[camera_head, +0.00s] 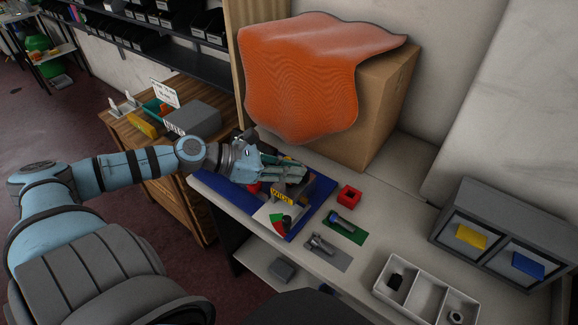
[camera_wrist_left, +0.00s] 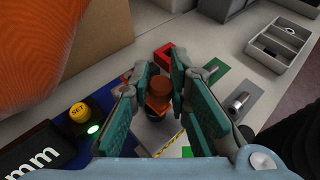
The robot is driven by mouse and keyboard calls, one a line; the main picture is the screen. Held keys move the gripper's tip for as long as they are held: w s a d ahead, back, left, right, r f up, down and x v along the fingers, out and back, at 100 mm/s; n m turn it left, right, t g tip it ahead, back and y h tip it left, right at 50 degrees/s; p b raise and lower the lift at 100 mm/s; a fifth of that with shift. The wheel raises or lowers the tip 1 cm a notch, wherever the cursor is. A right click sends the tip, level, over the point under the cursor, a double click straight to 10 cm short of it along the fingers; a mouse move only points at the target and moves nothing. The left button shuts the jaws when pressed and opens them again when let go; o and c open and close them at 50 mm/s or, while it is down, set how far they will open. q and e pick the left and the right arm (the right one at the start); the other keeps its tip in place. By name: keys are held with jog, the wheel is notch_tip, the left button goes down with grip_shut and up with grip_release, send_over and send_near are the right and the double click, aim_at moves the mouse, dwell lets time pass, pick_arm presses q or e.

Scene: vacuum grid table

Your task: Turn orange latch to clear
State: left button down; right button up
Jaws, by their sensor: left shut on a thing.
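An orange latch (camera_wrist_left: 158,92) with a rounded top sits between the fingers of my left gripper (camera_wrist_left: 155,90) in the left wrist view. The gripper is closed on it, with a green-padded finger on either side. In the head view my left gripper (camera_head: 296,175) is low over the fixture on the blue board (camera_head: 222,194), and its fingers hide the latch. A yellow label (camera_head: 281,195) and a red, green and white dial (camera_head: 277,220) show just in front of the fingers. My right gripper is not in view.
Bolts lie on a green mat (camera_head: 347,234) and a grey mat (camera_head: 333,260). A white divided tray (camera_head: 415,292) and grey bins (camera_head: 487,203) are farther right. A cardboard box (camera_head: 385,95) with orange cloth (camera_head: 305,75) stands behind.

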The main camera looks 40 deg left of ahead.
pick_arm(q)
jog(key=shift+s+d+f+t+y, duration=0.1)
jog(key=shift+t+y, duration=0.2)
jog(key=shift+f+n+y+b, duration=0.15)
jog(key=shift+n+y+b, duration=0.15)
jog(key=shift+n, duration=0.2)
jog(key=shift+d+f+n+t+y+b, duration=0.1)
jog(key=shift+d+n+t+y+b, duration=0.1)
jog(key=shift+n+t+y+b, duration=0.3)
jog(key=shift+d+b, duration=0.3)
jog(key=shift+b, duration=0.15)
jog(key=c, duration=2.3)
grip_release()
jog(key=r+n+t, duration=0.1)
jog(key=n, duration=0.1)
jog(key=w+r+n+t+y, duration=0.1)
jog(key=r, duration=0.1)
jog(key=w+r+n+t+b, duration=0.1)
jog(key=n, duration=0.1)
jog(key=shift+w+r+n+y, duration=0.2)
jog(key=shift+n+y, duration=0.1)
jog(key=shift+y, duration=0.1)
jog(key=shift+o, duration=1.4)
jog(key=shift+a+r, duration=0.1)
jog(key=shift+r, duration=0.1)
jog(key=o, duration=0.5)
jog(key=shift+o, duration=0.2)
